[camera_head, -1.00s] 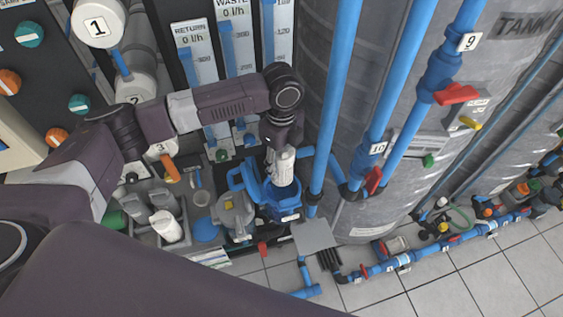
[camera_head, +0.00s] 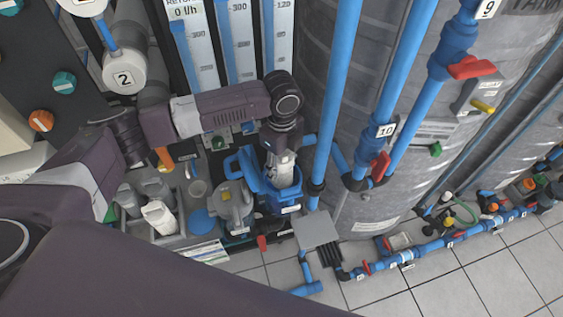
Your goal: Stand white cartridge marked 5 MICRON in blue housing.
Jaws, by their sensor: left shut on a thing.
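My left gripper (camera_head: 281,158) reaches down from the dark arm over the blue housing (camera_head: 262,200) and is shut on the white cartridge (camera_head: 284,178). The cartridge is upright or nearly so, with its lower part down inside the open blue housing. Its marking cannot be read here, and the housing wall hides its bottom end. I cannot tell whether it touches the housing floor. My right gripper is not in view.
A grey lidded vessel (camera_head: 235,204) stands just left of the housing. A grey tray (camera_head: 172,240) further left holds several containers, one with a white item (camera_head: 159,216). Blue vertical pipes (camera_head: 336,90) and the grey tank (camera_head: 365,215) stand close on the right.

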